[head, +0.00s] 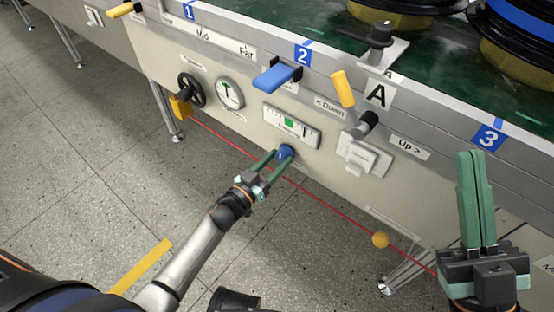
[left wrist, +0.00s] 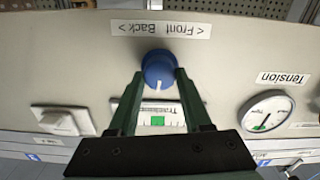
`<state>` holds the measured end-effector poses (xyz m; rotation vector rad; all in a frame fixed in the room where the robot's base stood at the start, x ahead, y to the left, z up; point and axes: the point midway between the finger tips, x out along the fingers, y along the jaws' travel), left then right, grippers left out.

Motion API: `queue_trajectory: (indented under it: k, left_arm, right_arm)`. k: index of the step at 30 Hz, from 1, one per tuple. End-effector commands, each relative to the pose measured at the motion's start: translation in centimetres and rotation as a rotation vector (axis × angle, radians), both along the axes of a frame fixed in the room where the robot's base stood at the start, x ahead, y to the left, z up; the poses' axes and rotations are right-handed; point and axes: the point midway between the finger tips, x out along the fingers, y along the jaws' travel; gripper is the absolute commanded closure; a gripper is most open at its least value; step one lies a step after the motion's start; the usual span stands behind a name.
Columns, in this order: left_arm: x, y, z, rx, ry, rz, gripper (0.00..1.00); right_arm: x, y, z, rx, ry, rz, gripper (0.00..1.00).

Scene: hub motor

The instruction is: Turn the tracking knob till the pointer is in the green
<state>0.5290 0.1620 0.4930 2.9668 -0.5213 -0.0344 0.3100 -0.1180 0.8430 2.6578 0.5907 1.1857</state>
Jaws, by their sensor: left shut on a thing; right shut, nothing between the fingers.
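The blue tracking knob (head: 286,151) sits on the conveyor's front panel below the tracking gauge (head: 270,114). The gauge has a green patch (head: 289,123); a dark upright mark stands to its right, too small to be sure it is the pointer. My left gripper (head: 281,157) is shut on the knob. In the left wrist view the knob (left wrist: 158,66) lies between the fingertips (left wrist: 158,75), its white line facing the gauge. The green patch (left wrist: 157,121) shows between the fingers; much of the gauge is hidden. My right gripper (head: 470,155) is shut and empty, raised at the right.
A round tension dial (head: 230,93) and a black handwheel (head: 191,90) are left of the gauge. A blue lever (head: 273,79), a yellow lever (head: 343,89) and a white switch (head: 364,155) are nearby. A red cord (head: 325,202) runs below the knob.

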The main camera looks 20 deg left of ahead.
Motion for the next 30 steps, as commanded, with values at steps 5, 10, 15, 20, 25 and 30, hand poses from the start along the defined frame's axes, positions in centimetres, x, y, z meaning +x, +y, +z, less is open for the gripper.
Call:
queue_trajectory:
  k: [5,10,15,20,25,30]
  left_arm:
    - [-0.04,-0.05,0.06,0.104,-0.038,-0.001,1.0]
    - [-0.06,-0.1,0.04,0.245,-0.089,-0.002,1.0]
    - [-0.08,-0.16,-0.02,0.399,-0.145,-0.002,1.0]
    - [-0.1,-0.19,-0.05,0.541,-0.197,-0.002,1.0]
    - [-0.12,-0.23,-0.12,0.693,-0.251,-0.001,1.0]
    - [-0.14,-0.27,-0.18,0.841,-0.305,-0.001,1.0]
  right_arm:
    - [-0.01,-0.03,0.29,0.002,0.0,0.001,1.0]
    - [-0.01,-0.06,0.52,0.005,-0.001,0.001,1.0]
    - [-0.02,-0.09,0.63,0.006,-0.001,0.002,1.0]
    - [-0.03,-0.11,0.64,0.007,-0.002,0.001,1.0]
    - [-0.03,-0.11,0.55,0.006,-0.002,0.001,1.0]
    - [-0.02,-0.09,0.36,0.005,-0.003,0.001,1.0]
